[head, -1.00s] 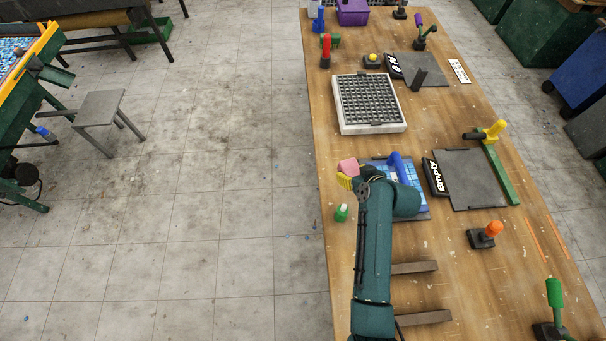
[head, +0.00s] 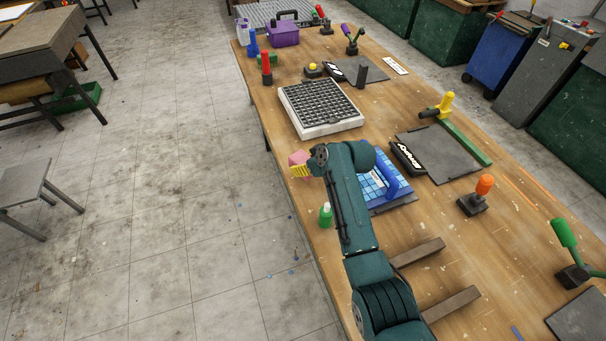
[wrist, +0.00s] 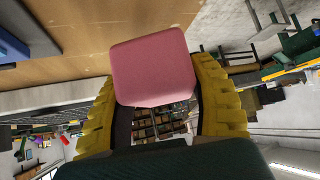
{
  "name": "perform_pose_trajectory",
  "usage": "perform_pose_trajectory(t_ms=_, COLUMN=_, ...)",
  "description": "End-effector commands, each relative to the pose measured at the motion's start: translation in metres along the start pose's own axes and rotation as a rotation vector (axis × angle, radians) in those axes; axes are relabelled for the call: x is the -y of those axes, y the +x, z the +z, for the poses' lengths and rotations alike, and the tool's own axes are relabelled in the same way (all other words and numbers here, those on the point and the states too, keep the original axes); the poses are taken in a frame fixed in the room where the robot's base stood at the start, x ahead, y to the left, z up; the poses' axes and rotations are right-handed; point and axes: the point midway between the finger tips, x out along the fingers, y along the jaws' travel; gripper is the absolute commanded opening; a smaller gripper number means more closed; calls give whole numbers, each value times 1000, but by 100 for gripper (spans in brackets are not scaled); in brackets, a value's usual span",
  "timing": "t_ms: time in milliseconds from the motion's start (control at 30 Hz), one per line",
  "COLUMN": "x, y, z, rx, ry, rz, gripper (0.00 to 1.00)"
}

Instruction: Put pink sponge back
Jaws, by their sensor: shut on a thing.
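The pink sponge (wrist: 153,66) is a rounded block held between the yellow fingers of my gripper (wrist: 160,100) in the wrist view. In the head view the sponge (head: 298,158) shows at the left edge of the wooden table, with my gripper (head: 302,169) shut on it. The gripper is beside the blue tile sheet (head: 372,186); my arm hides part of that sheet and of the fingers. I cannot tell the exact height of the sponge above the table.
A green bottle (head: 326,215) stands near the table's left edge, close to my arm. A white-framed grid tray (head: 335,127) lies behind the gripper. A blue-handled trowel (head: 388,178) rests on the tile sheet. Two wooden bars (head: 418,252) lie in front. Open floor is at the left.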

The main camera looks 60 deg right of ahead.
Motion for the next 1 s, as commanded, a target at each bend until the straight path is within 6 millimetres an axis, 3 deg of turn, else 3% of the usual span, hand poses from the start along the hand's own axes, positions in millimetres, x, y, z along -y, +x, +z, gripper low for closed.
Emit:
perform_pose_trajectory(t_ms=200, x=-1, y=24, z=25, rx=1, ry=1, rz=0, gripper=20)
perform_pose_trajectory(t_ms=567, x=-1, y=28, z=29, rx=1, ry=0, rz=0, gripper=20)
perform_pose_trajectory(t_ms=600, x=-1, y=27, z=28, rx=1, ry=0, rz=0, gripper=65)
perform_pose_trajectory(t_ms=700, x=-1, y=27, z=28, rx=1, ry=0, rz=0, gripper=83)
perform_pose_trajectory(t_ms=1000, x=-1, y=25, z=26, rx=0, ry=0, rz=0, gripper=83)
